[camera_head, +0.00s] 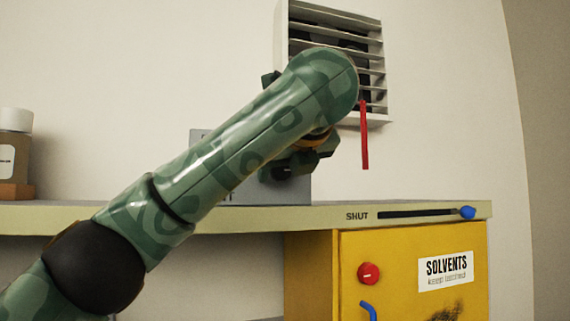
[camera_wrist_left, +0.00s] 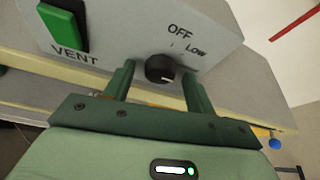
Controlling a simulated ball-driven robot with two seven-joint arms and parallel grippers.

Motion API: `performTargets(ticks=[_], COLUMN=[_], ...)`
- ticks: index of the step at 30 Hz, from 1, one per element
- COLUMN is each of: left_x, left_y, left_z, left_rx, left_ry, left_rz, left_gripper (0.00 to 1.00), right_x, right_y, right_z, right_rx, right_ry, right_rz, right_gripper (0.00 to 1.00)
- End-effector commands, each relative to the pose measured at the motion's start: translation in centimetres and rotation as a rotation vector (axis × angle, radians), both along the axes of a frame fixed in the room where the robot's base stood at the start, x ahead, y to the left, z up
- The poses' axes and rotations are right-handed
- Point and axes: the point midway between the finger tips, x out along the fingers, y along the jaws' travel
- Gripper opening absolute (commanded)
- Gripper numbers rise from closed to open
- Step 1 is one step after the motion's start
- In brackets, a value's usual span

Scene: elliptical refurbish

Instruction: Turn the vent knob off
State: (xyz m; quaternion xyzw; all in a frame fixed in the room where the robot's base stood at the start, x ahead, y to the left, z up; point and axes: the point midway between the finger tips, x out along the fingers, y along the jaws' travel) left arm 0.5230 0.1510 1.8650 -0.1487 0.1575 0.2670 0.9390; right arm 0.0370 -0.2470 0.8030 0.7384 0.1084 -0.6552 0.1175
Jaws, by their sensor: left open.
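The vent knob (camera_wrist_left: 160,68) is small, round and black, with a pale mark on its face, on a grey control box (camera_wrist_left: 110,30) in the left wrist view. The box is lettered VENT, OFF and LOW. I cannot tell for sure which label the mark points at. My left gripper (camera_wrist_left: 158,72) is open, with one finger on each side of the knob; whether they touch it is unclear. In the head view the left gripper (camera_head: 290,165) is mostly behind my forearm, in front of the grey box (camera_head: 300,188), and the knob is hidden. My right gripper is not in view.
A green switch (camera_wrist_left: 62,28) sits beside the knob. Above the shelf (camera_head: 250,216) is a louvred wall vent (camera_head: 376,52) with a red ribbon (camera_head: 364,140). A blue-ended slider (camera_head: 467,212) marked SHUT is on the shelf edge, above a yellow solvents cabinet (camera_head: 400,250).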

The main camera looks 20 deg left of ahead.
Motion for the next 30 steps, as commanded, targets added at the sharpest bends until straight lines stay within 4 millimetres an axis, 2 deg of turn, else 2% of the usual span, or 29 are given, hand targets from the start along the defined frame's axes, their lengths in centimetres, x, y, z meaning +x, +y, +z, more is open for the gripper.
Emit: performTargets(ticks=[1,5,6,17,23,30], left_x=[0.0,0.0,0.0,-0.1,-0.1,-0.1], left_y=[0.0,0.0,0.0,0.0,0.1,0.1], left_z=[0.0,0.0,0.0,-0.1,-0.4,-0.6], left_rx=[0.000,0.000,0.000,-0.032,-0.122,-0.295], left_ry=[0.000,0.000,0.000,-0.024,-0.083,-0.200], left_rz=[0.000,0.000,0.000,0.001,0.002,0.000], left_gripper=[0.50,0.14,0.11,0.11,0.11,0.11], right_x=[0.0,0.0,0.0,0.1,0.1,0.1], right_y=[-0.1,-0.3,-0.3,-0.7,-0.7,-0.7], right_z=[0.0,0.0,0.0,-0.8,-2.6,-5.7], right_rx=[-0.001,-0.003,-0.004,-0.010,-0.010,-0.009], right_ry=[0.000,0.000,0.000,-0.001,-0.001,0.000], right_rz=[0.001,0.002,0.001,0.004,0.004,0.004], right_gripper=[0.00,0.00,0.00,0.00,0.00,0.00])
